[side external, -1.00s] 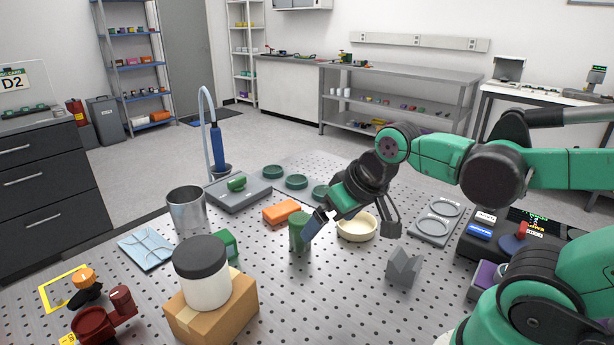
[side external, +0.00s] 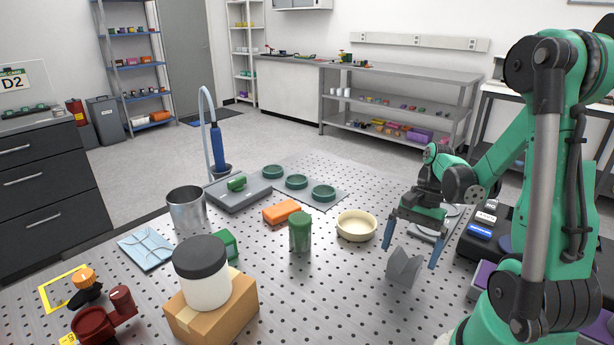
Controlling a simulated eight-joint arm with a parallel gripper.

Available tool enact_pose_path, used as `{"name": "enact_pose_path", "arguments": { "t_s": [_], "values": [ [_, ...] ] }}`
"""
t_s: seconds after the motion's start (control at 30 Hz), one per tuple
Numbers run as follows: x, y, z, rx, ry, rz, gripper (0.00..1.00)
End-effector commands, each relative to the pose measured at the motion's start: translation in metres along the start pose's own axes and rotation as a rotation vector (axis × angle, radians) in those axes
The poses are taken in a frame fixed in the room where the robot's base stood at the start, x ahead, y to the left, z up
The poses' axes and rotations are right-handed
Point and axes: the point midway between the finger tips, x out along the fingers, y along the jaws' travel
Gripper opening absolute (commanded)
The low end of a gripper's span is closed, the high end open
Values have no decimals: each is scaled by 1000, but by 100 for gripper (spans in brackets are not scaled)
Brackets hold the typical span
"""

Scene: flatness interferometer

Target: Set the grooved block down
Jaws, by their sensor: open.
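The grooved block (side external: 404,268) is grey with a V-shaped notch in its top. It stands upright on the perforated metal table (side external: 330,300), toward the right. My gripper (side external: 412,257) is open, its two blue fingers spread wide and pointing down on either side of the block. The fingers look apart from the block, but the exact gap to it cannot be told from this view.
A cream bowl (side external: 357,225) stands close left of my gripper. A black-lidded white jar (side external: 203,272) sits on a cardboard box (side external: 212,308). The front middle of the table is clear.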

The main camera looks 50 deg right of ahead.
Motion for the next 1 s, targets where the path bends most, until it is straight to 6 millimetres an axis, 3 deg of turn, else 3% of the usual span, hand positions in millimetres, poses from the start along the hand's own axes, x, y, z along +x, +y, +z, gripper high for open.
{"name": "enact_pose_path", "arguments": {
  "t_s": [0.23,0.6,0.67,0.97,1.0],
  "values": [
    [23,-1,0,-2,1,0,100],
    [27,0,0,-3,2,0,100],
    [27,0,0,-3,2,0,86],
    [27,0,0,-3,2,0,1],
    [27,0,0,-3,1,0,0]
  ]
}}
